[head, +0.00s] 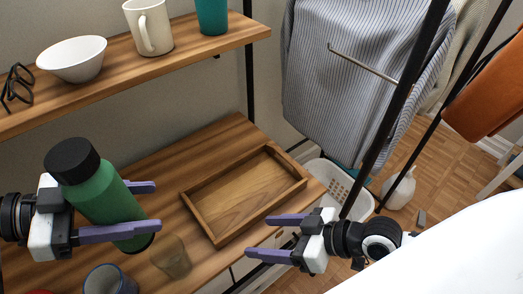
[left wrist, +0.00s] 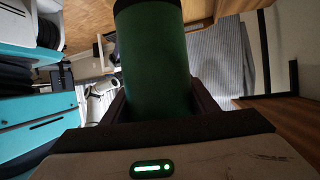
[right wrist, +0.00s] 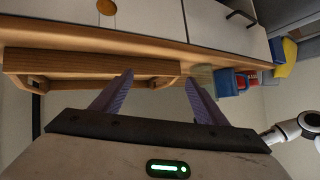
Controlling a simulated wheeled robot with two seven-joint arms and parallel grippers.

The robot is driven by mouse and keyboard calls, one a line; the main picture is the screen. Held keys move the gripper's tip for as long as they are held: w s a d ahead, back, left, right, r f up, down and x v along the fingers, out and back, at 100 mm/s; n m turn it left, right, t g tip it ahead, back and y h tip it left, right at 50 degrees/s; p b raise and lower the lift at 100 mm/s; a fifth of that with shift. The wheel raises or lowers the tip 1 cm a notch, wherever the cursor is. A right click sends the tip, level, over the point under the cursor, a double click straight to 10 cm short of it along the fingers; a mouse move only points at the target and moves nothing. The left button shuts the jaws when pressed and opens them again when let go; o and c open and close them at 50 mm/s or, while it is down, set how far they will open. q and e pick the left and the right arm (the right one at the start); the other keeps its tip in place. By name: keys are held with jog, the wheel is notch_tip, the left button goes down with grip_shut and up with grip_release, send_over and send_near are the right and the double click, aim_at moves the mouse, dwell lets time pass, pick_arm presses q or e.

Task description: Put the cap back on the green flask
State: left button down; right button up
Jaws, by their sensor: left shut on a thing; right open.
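The green flask (head: 105,200) is at the left of the head view, its top leaning left in the picture. A black cap (head: 72,160) sits on its top end; I cannot tell how firmly it is seated. My left gripper (head: 157,206) is shut on the flask's body, one finger on each side. The flask (left wrist: 155,65) also fills the middle of the left wrist view. Whether its base touches the desk is unclear. My right gripper (head: 258,237) is open and empty, near the front right edge of the desk; its spread fingers show in the right wrist view (right wrist: 158,90).
A wooden tray (head: 212,232) lies on the desk between the grippers. A clear brownish glass (head: 170,257) stands close to the flask, with a blue-rimmed mug (head: 108,280) at the front. The shelf above holds a white bowl (head: 72,60), a white mug (head: 148,27) and a teal cup (head: 212,15).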

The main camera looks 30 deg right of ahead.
pick_arm(q)
jog(key=shift+r, duration=0.1)
pick_arm(e)
jog(key=s+f+m+h, duration=0.1)
jog(key=s+f+h, duration=0.1)
jog(key=f, duration=0.5)
jog(key=s+d+f+m+h, duration=0.1)
jog(key=s+f+m+h, duration=0.1)
jog(key=f, duration=0.5)
jog(key=shift+s+f+m+t+h, duration=0.3)
jog(key=shift+h, duration=0.4)
pick_arm(q)
jog(key=shift+r, duration=0.15)
pick_arm(e)
jog(key=shift+d, duration=0.15)
pick_arm(q)
jog(key=s+a+r+n+t+y, duration=0.1)
jog(key=s+a+n+t+y, duration=0.1)
jog(key=a+n+t, duration=0.6)
jog(key=shift+a+r+t, duration=0.35)
jog(key=shift+a+t, duration=0.15)
jog(key=shift+a, duration=3.05)
